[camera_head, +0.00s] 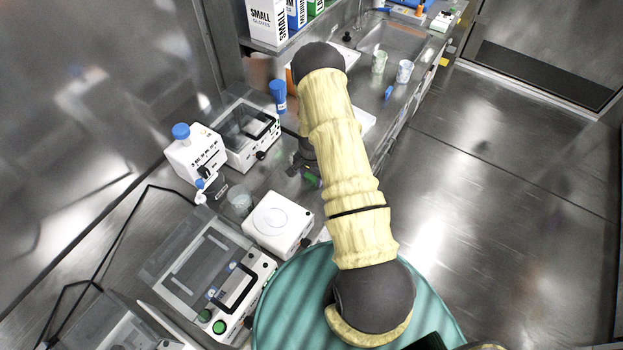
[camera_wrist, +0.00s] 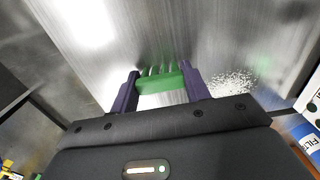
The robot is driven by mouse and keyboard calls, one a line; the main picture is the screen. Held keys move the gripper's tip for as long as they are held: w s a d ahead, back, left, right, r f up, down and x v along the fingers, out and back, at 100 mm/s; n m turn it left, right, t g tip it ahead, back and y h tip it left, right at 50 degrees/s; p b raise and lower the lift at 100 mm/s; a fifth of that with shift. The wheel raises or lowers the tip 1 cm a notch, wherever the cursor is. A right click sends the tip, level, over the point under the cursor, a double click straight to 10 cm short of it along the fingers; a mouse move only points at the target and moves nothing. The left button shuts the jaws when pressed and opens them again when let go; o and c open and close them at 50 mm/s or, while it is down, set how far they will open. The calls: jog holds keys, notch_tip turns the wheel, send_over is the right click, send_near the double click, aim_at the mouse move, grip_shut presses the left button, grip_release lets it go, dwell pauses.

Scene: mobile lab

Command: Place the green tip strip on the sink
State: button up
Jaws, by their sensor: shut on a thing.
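The green tip strip (camera_wrist: 158,80) lies crosswise between the two dark purple fingers of my gripper (camera_wrist: 160,86) in the wrist view, with its row of tips pointing away from the palm. My gripper is shut on it. In the head view a small bit of green (camera_head: 313,177) shows beside my arm; my arm hides most of the gripper there. The metal sink (camera_head: 398,38) is set in the counter at the top of the head view, beyond my arm and well apart from the strip.
Two small cups (camera_head: 404,71) and a blue item (camera_head: 388,93) stand or lie on the counter near the sink. A blue-capped tube (camera_head: 278,95), a white-based device (camera_head: 278,223) and other lab machines (camera_head: 245,132) fill the left side. Open floor (camera_head: 500,170) lies right.

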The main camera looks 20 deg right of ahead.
jog(key=shift+r, duration=0.1)
notch_tip(320, 180, up, 10)
jog(key=b, duration=0.3)
dwell(0.3)
dwell(0.4)
jog(key=s+a+r+n, duration=0.1)
jog(key=s+a+n, duration=0.1)
jog(key=a+n, duration=0.8)
jog(key=shift+s+a+n, duration=0.2)
jog(key=shift+a+n, duration=0.05)
jog(key=shift+n, duration=0.35)
